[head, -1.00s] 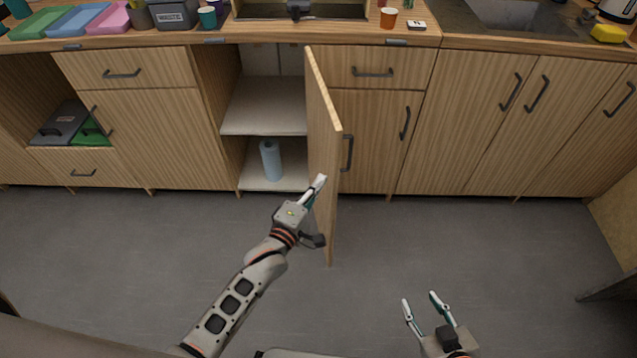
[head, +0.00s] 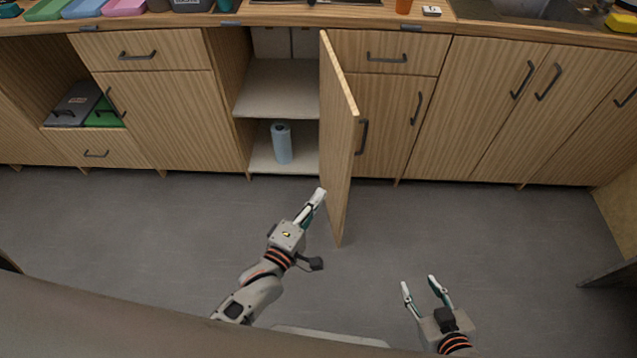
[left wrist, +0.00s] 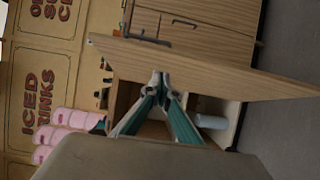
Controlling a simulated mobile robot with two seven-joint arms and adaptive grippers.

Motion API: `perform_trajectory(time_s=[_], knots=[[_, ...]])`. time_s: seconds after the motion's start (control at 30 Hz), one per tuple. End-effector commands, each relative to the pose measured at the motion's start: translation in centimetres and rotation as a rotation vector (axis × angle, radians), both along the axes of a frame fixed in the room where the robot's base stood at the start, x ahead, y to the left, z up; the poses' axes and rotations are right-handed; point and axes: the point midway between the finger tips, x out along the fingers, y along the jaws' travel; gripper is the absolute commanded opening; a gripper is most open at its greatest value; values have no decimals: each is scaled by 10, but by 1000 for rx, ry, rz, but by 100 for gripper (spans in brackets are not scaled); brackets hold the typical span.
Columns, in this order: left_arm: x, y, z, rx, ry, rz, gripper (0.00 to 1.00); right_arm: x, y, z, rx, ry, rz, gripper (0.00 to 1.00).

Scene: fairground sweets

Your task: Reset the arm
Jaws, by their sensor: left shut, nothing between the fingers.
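My left gripper (head: 318,197) is shut and empty, in front of the open cabinet and just left of the open door's lower part. In the left wrist view its fingertips (left wrist: 160,78) meet, with the door (left wrist: 215,70) beyond them. My right gripper (head: 418,282) is open and empty above the floor at the lower right. The cabinet door (head: 338,140) stands wide open, sticking out toward me. I cannot tell whether the left fingers touch it.
A blue roll (head: 282,143) stands on the cabinet's lower shelf (head: 262,160). An orange cup (head: 404,6) is on the counter. The grey floor (head: 130,225) is clear around both grippers.

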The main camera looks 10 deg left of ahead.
Motion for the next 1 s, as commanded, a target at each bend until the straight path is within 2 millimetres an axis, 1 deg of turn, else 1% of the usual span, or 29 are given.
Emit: perform_trajectory(time_s=[0.1, 0.33, 0.4, 0.47, 0.57, 0.67, 0.8, 0.9, 1.0], knots=[[-5, 0, 0, 1, 0, 0, 0, 0, 0, 0, 1, 1, 0, 40], [-6, 0, 0, 6, 0, 0, 0, -1, 1, 0, 2, 2, 0, 40], [-9, 3, -3, 42, 0, 2, 0, 0, 2, 0, 3, 2, 0, 40], [-15, 8, -8, 113, 3, 3, 0, 0, 2, 1, 3, 2, 0, 40], [-33, 23, -22, 319, 5, -3, 0, 0, 2, 2, 4, 1, -1, 40], [-58, 43, -38, 600, 9, -35, 0, 0, 2, 3, 4, 1, -1, 40], [-96, 74, -58, 1007, 7, -128, 0, 0, 3, 4, 6, 2, -1, 40], [-123, 94, -68, 1266, -3, -221, 0, 0, 3, 5, 7, 2, -2, 40], [-145, 111, -74, 1468, -18, -314, 0, -1, 3, 5, 8, 4, -1, 40]])
